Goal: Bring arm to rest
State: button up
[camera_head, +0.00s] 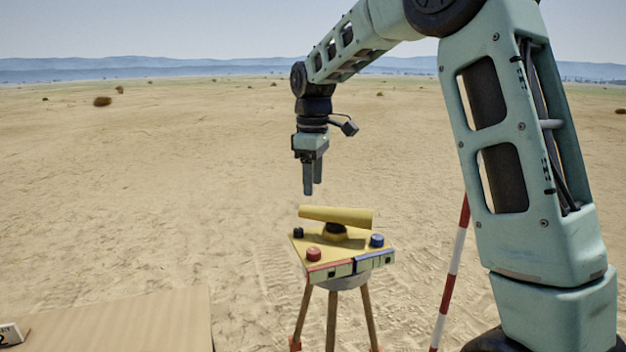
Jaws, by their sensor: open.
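My gripper (312,190) hangs from my pale green arm, fingers pointing down. It is open and empty. It is in the air above a yellow instrument (336,216) on a tripod, with a visible gap between the fingertips and the instrument's top. The instrument has a yellow bar on a black mount over a triangular yellow plate. A red knob (314,254), a blue knob (377,241) and a black knob (298,232) sit at the plate's corners.
The wooden tripod legs (331,320) stand on sand below the plate. A red and white striped pole (452,275) leans beside my arm at the right. A tan board or table top (120,325) with a small numbered marker (10,334) is at the lower left. Open desert lies beyond.

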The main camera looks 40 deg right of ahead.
dwell(0.4)
jog(key=s+a+f+b, duration=0.1)
jog(key=s+a+f, duration=0.2)
jog(key=s+a, duration=0.5)
jog(key=s+a+f+b, duration=0.1)
jog(key=s+a+f, duration=0.3)
jog(key=a, duration=0.8)
jog(key=s+a+f, duration=0.3)
jog(key=s, duration=0.6)
jog(key=s+a+f+b, duration=0.1)
jog(key=s+a+f, duration=0.2)
jog(key=s, duration=0.7)
jog(key=shift+f+y, duration=0.3)
jog(key=shift+f, duration=0.35)
